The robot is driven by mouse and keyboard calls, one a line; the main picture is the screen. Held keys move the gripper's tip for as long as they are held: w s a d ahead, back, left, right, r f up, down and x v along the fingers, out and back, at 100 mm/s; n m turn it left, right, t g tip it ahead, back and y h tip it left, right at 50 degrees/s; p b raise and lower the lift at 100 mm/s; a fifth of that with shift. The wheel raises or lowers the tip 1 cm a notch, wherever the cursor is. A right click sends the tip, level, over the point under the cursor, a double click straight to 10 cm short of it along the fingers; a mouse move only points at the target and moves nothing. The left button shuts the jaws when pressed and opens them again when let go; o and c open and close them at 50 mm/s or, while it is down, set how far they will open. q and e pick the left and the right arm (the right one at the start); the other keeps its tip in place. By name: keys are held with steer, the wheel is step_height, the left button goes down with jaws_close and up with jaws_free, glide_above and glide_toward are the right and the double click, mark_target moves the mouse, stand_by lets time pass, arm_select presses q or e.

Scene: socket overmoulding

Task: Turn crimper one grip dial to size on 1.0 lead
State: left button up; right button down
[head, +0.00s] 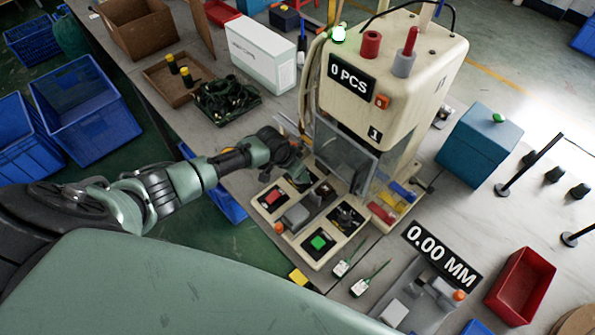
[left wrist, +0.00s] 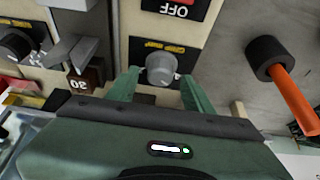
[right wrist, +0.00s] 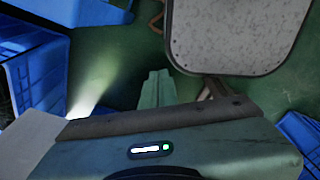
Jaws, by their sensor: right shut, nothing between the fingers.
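Crimper one (head: 395,75) is the cream machine marked "1", with a "0 PCS" display. My left gripper (head: 290,155) is at the left side of its base. In the left wrist view, my left gripper (left wrist: 160,92) is open, with one finger on each side of a round grey knob (left wrist: 161,68) on a black panel; contact is unclear. A second, black dial (left wrist: 17,46) sits at the left. The yellow lettering by both is unreadable, so I cannot tell which is the grip dial. My right gripper (right wrist: 157,90) is shut and empty, away from the machine.
Two white-tagged pieces (head: 341,268) with thin dark leads lie before the crimper; their markings are unreadable. A "0.00 MM" gauge (head: 440,254) stands right of them. An orange-tipped lever (left wrist: 290,95) is right of the left gripper. Blue crates (right wrist: 30,75) surround the right gripper.

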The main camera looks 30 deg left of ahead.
arm_select(q)
steer(key=v, duration=0.7)
steer(key=shift+r+b, duration=0.4)
steer(key=shift+s, duration=0.2)
